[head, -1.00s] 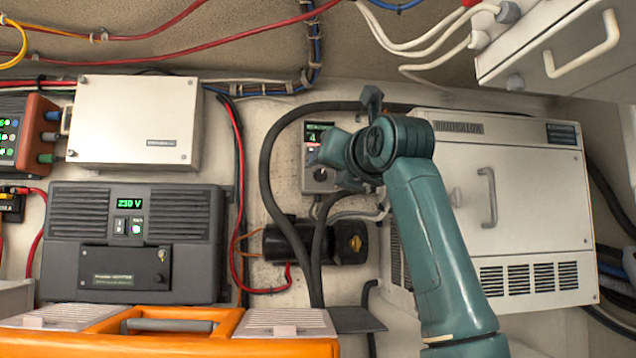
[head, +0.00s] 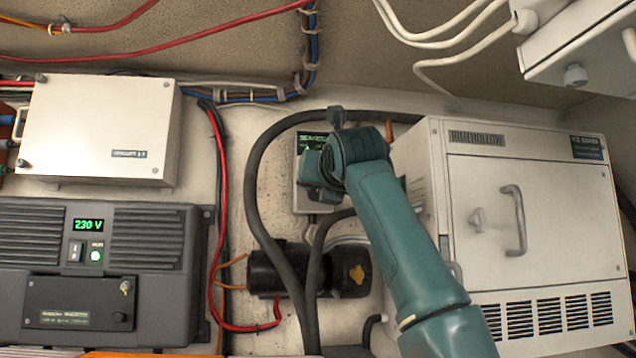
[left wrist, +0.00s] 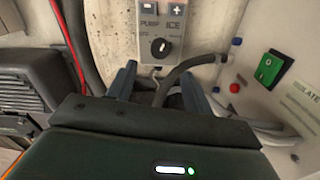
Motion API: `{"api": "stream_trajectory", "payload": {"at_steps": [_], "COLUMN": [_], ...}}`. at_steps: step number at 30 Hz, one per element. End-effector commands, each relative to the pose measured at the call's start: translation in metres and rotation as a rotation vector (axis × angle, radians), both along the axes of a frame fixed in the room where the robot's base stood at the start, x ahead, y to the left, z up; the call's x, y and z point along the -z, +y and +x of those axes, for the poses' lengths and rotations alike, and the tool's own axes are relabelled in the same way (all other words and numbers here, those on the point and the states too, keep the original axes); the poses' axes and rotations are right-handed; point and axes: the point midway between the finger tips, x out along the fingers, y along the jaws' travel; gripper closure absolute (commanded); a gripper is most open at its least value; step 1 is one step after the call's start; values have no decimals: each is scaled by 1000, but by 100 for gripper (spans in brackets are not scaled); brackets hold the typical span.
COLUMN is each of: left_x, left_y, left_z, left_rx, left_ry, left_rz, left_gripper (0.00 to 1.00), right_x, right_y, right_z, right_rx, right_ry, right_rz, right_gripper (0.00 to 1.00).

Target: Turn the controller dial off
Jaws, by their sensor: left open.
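The grey controller (head: 309,143) is on the back wall in the head view, with a lit display at its top. My arm hides its lower part there. In the left wrist view the controller panel (left wrist: 176,22) shows minus and plus buttons and the words PUMP and ICE. Below them is a round black dial (left wrist: 160,47) with a pale pointer mark; its exact setting is too small to read. My left gripper (left wrist: 158,84) is open and empty, its two fingers below the dial and apart from it. In the head view the left gripper is largely hidden by its own wrist.
A large white cabinet (head: 470,250) stands right of the controller; its side carries a green switch (left wrist: 268,68). Black hoses (head: 262,190) and a dark pump (head: 275,270) lie around and below the controller. An inverter (head: 150,245) and a white box (head: 95,130) are at left.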

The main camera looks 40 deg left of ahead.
Motion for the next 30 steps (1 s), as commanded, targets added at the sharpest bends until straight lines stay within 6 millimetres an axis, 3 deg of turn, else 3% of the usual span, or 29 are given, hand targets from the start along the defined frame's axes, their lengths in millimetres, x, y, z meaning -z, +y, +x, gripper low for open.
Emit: {"api": "stream_trajectory", "payload": {"at_steps": [3,12,24,30], "left_x": [-6,-3,0,0], "left_y": [20,50,55,55], "left_z": [16,40,44,44], "left_rx": [1,0,-1,-1], "left_ry": [1,0,0,-1], "left_rz": [-2,0,2,1], "left_gripper": [49,49,50,66], "right_x": [-13,-22,-18,-20], "right_y": [-1,-3,-8,-7], "right_z": [-2,-5,-2,-1], "right_rx": [-10,-30,-15,-10], "right_ry": [7,15,21,19], "right_rz": [-29,-80,-87,-79], "right_gripper": [64,64,64,64]}}
